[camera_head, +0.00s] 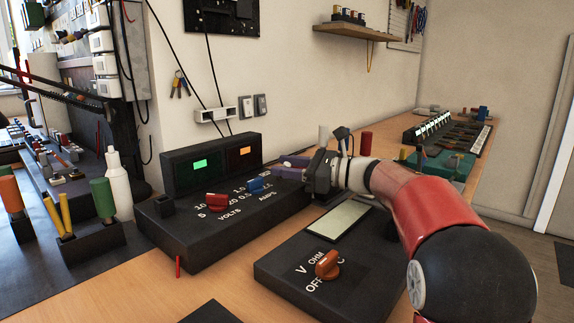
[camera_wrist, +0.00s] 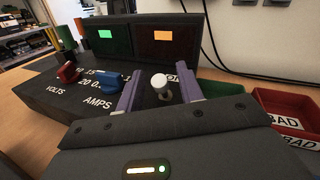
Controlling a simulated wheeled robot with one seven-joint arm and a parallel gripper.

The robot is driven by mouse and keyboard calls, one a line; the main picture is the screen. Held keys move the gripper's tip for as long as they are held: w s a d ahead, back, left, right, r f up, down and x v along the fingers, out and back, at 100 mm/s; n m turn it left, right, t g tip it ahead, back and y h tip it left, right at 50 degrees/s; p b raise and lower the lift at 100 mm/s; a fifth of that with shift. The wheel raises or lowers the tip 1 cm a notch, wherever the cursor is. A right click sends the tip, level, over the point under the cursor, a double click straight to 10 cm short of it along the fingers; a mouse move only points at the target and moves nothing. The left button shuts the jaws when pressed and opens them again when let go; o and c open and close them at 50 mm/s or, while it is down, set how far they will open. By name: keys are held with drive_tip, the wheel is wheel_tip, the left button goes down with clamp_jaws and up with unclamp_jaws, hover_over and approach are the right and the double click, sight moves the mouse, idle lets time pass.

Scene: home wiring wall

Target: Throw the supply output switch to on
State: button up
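The supply (camera_head: 222,215) is a black bench unit with a green-lit display (camera_head: 200,163) and an orange-lit display (camera_head: 245,151). A red VOLTS knob (camera_head: 217,201) and a blue AMPS knob (camera_head: 257,185) sit on its sloped panel. The output switch (camera_wrist: 160,82), a lever with a white round tip, shows in the wrist view right of the blue knob. My gripper (camera_head: 290,167) is open, its two purple fingers on either side of the lever, with gaps visible. The lever's set position is unclear, and its lettering is partly hidden.
A black meter (camera_head: 318,269) with an orange dial lies in front of the supply. In the wrist view, a green bin (camera_wrist: 186,76) and a red bin (camera_wrist: 290,107) stand right of the supply. Cables hang down the wall behind. Bare wood (camera_head: 130,294) shows at the front left.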

drive_tip(key=shift+a, duration=0.1)
clamp_jaws()
